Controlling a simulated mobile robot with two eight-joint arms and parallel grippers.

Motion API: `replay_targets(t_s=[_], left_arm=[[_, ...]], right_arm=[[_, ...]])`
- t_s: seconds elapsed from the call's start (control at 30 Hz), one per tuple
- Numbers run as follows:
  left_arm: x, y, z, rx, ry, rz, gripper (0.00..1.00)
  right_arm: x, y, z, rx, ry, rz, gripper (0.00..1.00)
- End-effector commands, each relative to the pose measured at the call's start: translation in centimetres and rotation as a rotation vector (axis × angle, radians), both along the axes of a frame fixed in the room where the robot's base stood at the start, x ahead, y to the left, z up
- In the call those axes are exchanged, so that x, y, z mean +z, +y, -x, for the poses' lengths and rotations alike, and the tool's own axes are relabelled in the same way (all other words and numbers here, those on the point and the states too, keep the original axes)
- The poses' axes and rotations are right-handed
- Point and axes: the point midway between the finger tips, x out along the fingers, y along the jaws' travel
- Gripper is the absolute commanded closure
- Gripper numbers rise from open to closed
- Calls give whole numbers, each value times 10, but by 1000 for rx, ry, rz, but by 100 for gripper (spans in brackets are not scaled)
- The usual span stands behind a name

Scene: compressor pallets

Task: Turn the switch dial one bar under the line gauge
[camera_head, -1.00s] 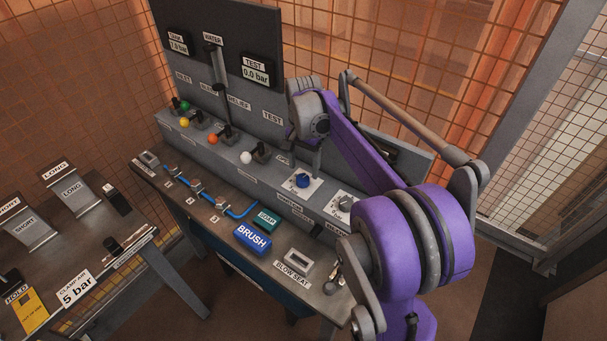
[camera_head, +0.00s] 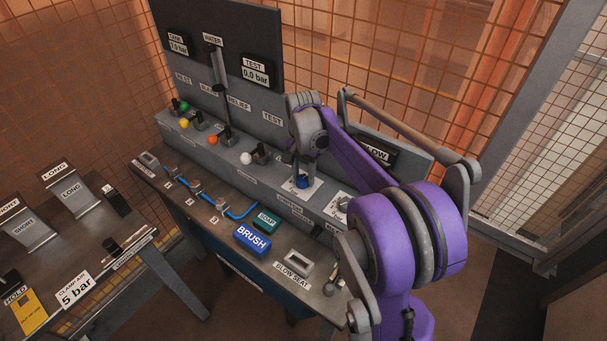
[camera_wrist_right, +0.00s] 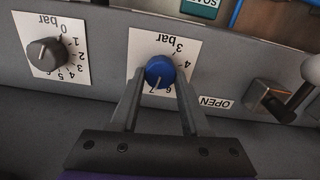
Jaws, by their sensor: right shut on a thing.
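The switch dial (camera_head: 302,181) is a blue knob on a white scale plate on the sloped grey console. In the wrist view the blue dial (camera_wrist_right: 160,72) sits between the fingertips of my right gripper (camera_wrist_right: 160,80), which is shut on it. Its white mark points down, near the 7 on the scale. In the head view my right gripper (camera_head: 302,175) reaches down over the dial and partly hides it. A gauge at the upper left (camera_head: 178,46) shows a bar value too small to read surely. The test gauge (camera_head: 255,71) reads 0.0 bar. My left gripper is out of view.
A dark grey dial (camera_wrist_right: 46,54) with its own bar scale is beside the blue one. A lever (camera_wrist_right: 300,88) stands by an OPEN label on the other side. Colored-knob valves (camera_head: 213,139) line the console. A blue brush block (camera_head: 252,239) lies on the bench.

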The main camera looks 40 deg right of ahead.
Motion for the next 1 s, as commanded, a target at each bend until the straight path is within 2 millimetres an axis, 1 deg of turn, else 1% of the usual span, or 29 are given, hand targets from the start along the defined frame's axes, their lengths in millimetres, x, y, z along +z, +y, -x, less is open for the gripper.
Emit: replay_targets(t_s=[0.27, 0.47, 0.67, 1.0], left_arm=[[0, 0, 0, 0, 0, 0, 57], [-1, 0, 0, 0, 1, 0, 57], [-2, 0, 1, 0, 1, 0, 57], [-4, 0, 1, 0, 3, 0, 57]], right_arm=[[0, 0, 0, 12, 0, 0, 100], [0, 0, 0, 77, 0, 0, 100], [0, 0, -1, 218, 0, 0, 100], [0, 2, -2, 537, 0, 0, 100]])
